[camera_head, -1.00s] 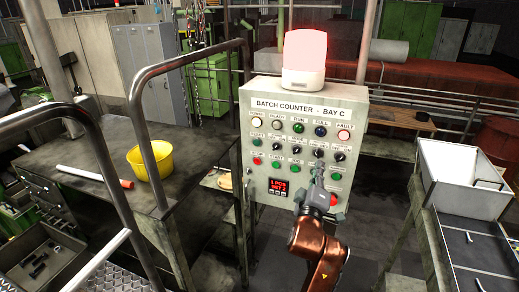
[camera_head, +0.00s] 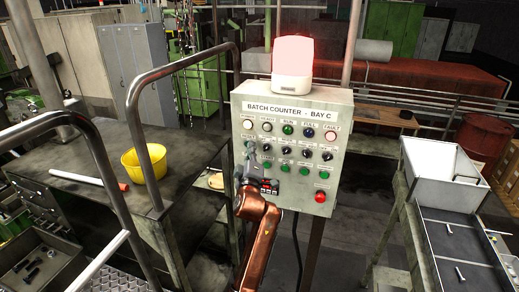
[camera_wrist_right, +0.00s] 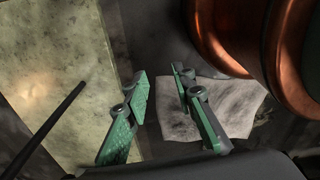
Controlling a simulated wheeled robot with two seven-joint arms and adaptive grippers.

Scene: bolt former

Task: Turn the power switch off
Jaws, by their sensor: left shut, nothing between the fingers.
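The grey-green control box (camera_head: 300,103), labelled "BATCH COUNTER - BAY C", stands in the middle of the head view. It has lamps on top, black selector knobs (camera_head: 287,151) below and green buttons lower down. The small labels are hard to read, so I cannot tell which control is the power switch. The top-left lamp (camera_head: 248,124) looks whitish. My left gripper (camera_head: 250,154) is shut and empty, before the box's left edge, hiding the controls there; contact is unclear. My right gripper (camera_wrist_right: 158,100) is open and empty in the right wrist view.
A red beacon (camera_head: 293,56) glows on the box. A red button (camera_head: 320,197) sits at its lower right. Metal handrails (camera_head: 182,62) and a bench with a yellow bowl (camera_head: 147,164) are at left; a white bin (camera_head: 437,165) is at right.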

